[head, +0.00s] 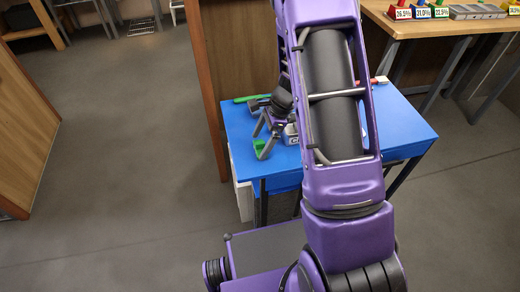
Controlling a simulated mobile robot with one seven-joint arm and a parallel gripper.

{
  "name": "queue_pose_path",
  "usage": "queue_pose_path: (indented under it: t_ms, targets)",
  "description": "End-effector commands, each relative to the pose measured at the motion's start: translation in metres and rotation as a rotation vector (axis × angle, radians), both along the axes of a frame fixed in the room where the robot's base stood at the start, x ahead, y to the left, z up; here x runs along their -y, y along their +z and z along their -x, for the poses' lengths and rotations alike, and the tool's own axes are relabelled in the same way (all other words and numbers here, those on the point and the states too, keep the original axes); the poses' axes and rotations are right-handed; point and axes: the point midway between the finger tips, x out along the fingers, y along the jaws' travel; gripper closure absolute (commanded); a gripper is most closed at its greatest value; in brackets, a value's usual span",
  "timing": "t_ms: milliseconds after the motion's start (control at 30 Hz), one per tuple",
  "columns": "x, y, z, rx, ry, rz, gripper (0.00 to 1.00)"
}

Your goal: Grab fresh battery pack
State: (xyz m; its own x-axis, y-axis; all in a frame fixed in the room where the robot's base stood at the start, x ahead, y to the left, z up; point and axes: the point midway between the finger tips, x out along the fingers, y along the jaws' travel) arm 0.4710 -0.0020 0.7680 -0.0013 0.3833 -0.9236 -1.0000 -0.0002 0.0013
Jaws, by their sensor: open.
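My gripper (264,141) is over the left part of the blue-topped table, pointing down, with its fingers spread apart. A small green piece (259,147) shows at the fingertips; I cannot tell whether they touch it. A block with a blue and white label (291,134) stands just right of the gripper, partly hidden by my arm. It may be a battery pack, but its label is too small to read. I cannot tell which thing is the fresh battery pack.
The blue table (405,128) also bears a green strip (252,98) and a red and white item (381,80). Labelled blocks (421,11) and a grey tray (477,11) are on the wooden table at upper right. A wooden panel (207,80) borders the blue table's left.

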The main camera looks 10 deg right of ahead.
Motion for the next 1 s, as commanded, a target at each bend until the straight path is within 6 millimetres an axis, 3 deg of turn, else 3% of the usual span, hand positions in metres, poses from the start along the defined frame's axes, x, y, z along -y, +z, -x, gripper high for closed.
queue_pose_path:
  t_ms: [67,267,667,867,1000]
  targets:
    - [-0.003,-0.008,0.000,0.000,0.000,0.001,0.00]
    - [-0.003,-0.009,0.000,0.002,0.000,0.001,0.00]
    - [-0.003,-0.008,0.000,0.001,0.001,0.001,0.67]
    - [-0.003,-0.008,-0.001,0.002,0.000,0.001,0.67]
    - [-0.003,0.004,-0.001,0.003,0.000,0.000,0.67]
